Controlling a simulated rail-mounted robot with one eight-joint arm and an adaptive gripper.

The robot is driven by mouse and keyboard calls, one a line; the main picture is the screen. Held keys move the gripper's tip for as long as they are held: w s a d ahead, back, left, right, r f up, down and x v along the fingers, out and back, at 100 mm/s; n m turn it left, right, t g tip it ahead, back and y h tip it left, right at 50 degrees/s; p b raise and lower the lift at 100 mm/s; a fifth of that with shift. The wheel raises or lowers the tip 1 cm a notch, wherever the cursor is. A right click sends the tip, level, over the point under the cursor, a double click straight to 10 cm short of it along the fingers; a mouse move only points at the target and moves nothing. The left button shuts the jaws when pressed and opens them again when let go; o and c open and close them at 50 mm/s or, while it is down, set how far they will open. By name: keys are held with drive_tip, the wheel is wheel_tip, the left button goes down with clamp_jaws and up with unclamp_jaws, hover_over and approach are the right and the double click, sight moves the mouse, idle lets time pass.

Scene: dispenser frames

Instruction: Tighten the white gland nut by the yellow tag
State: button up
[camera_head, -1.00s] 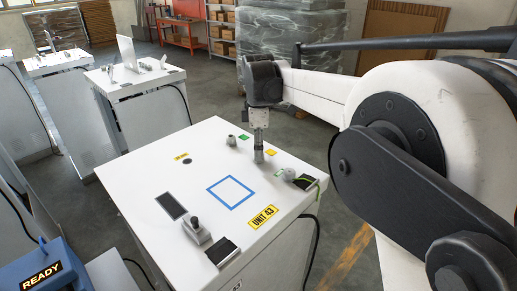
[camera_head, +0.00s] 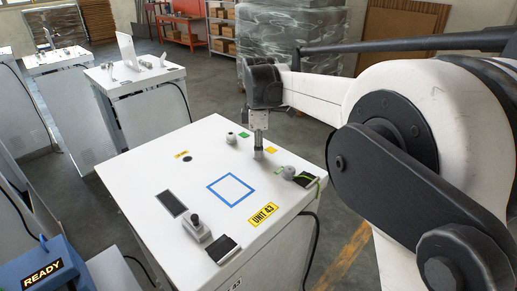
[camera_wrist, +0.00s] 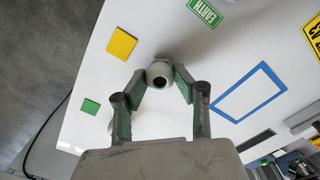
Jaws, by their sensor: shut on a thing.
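The white gland nut (camera_wrist: 160,73) shows in the wrist view as a pale round fitting with a dark hole in its middle. The yellow tag (camera_wrist: 122,43) lies on the white top just to its upper left; it also shows in the head view (camera_head: 271,150), right of my gripper. My gripper (camera_wrist: 161,84) is shut on this nut, one green-padded finger on each side. In the head view my gripper (camera_head: 258,150) points straight down at the white cabinet top (camera_head: 205,160), and its fingers mostly hide the nut.
Another gland (camera_head: 231,138) stands by a green tag (camera_head: 244,134) to the left. A third gland (camera_head: 289,172) stands to the right, near a black block (camera_head: 307,180) with a green-yellow wire. A blue square outline (camera_head: 231,189) marks clear surface. A joystick box (camera_head: 196,229) sits in front.

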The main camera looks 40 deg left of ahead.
drive_tip(key=shift+m, duration=0.3)
drive_tip(key=m+b, duration=0.3)
drive_tip(key=m, duration=0.1)
drive_tip(key=shift+f+m+b, duration=0.1)
drive_tip(key=shift+m+b, duration=0.2)
drive_tip(key=m+b, duration=0.2)
drive_tip(key=m, duration=0.4)
drive_tip(key=shift+m, duration=0.3)
drive_tip(key=m+b, duration=0.2)
drive_tip(key=m, duration=1)
drive_tip(key=shift+b, duration=0.35)
drive_tip(key=o, duration=1.1)
drive_tip(key=shift+o, duration=0.2)
